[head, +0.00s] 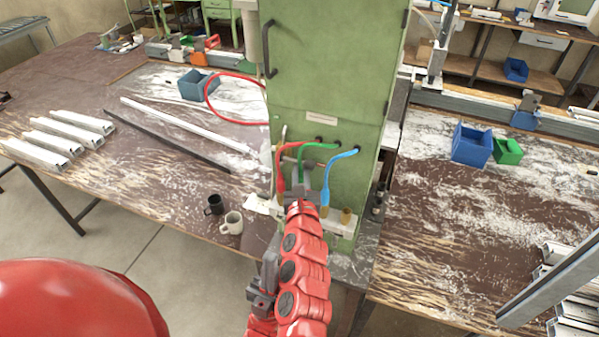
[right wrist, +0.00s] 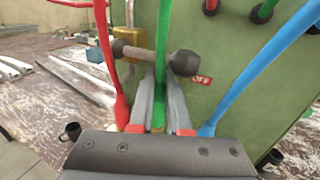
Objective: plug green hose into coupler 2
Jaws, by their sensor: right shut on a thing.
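A green hose (head: 318,146) leaves the green cabinet and bends down to my right gripper (head: 305,190). In the right wrist view the right gripper is shut on the lower part of the green hose (right wrist: 158,112). A red hose (head: 281,170) hangs left of it and a blue hose (head: 327,180) right of it. A pale ledge (head: 342,229) low on the cabinet carries brass couplers; one brass coupler (head: 347,216) shows at right. My arm hides part of the ledge, and I cannot read coupler numbers. My left gripper (head: 260,298) is low in the head view, its jaws unclear.
A handle with dark knobs (right wrist: 186,63) crosses close to the gripped hose, near an OFF label (right wrist: 201,80). A dark mug (head: 214,205) and a pale mug (head: 232,222) stand at the left bench's edge. Blue (head: 471,145) and green bins (head: 508,151) sit on the right bench.

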